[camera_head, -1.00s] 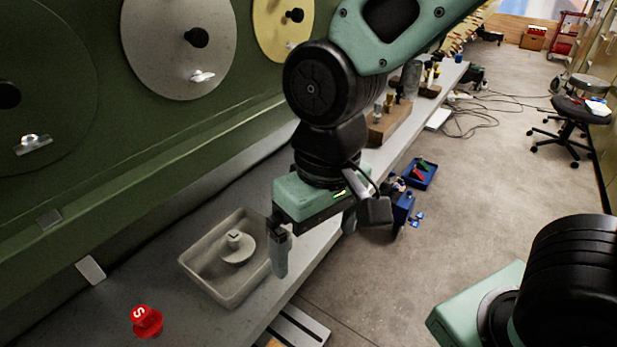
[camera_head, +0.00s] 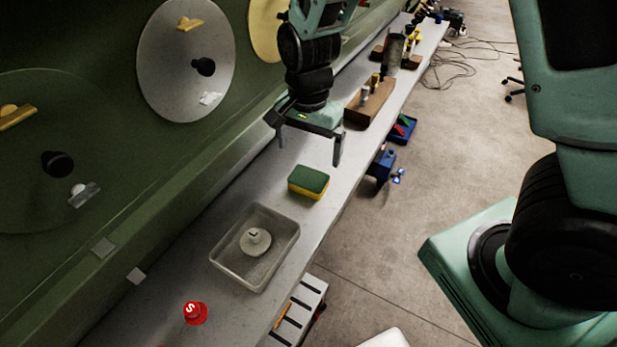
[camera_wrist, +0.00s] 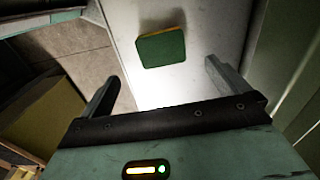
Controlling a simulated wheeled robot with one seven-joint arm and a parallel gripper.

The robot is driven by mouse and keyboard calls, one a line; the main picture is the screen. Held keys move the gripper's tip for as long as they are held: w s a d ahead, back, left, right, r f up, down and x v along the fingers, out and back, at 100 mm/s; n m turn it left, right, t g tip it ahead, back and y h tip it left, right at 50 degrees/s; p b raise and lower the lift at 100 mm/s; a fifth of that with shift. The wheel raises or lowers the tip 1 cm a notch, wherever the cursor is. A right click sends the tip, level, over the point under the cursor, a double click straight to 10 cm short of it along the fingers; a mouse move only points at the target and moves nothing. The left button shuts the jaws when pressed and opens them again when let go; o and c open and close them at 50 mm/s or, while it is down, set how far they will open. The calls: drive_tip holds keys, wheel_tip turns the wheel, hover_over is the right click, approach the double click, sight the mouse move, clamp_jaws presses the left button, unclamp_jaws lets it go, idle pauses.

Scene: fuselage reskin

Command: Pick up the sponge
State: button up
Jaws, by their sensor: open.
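The sponge (camera_head: 308,182) is a block with a green top and a yellow lower layer. It lies flat on the grey bench between the tray and my gripper in the head view. My gripper (camera_head: 308,150) is open and empty, above the bench and farther along it than the sponge. In the wrist view the sponge (camera_wrist: 161,48) lies beyond the fingertips, roughly centred between the two spread fingers of my gripper (camera_wrist: 163,72). Nothing touches the sponge.
A grey tray (camera_head: 226,275) holding a pale round knobbed piece (camera_head: 255,243) stands nearer on the bench (camera_head: 335,195). A red knob marked S (camera_head: 195,313) is nearer still. A wooden block (camera_head: 369,103) with fittings stands beyond my gripper. The green panel wall (camera_head: 120,215) borders the left.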

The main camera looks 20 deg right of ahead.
sight(308, 179)
drive_tip(key=shift+a+f+p, duration=0.1)
drive_tip(key=shift+f+p, duration=1.15)
drive_tip(key=shift+f, duration=3.55)
drive_tip(key=shift+c, duration=0.3)
drive_tip(key=c, duration=0.9)
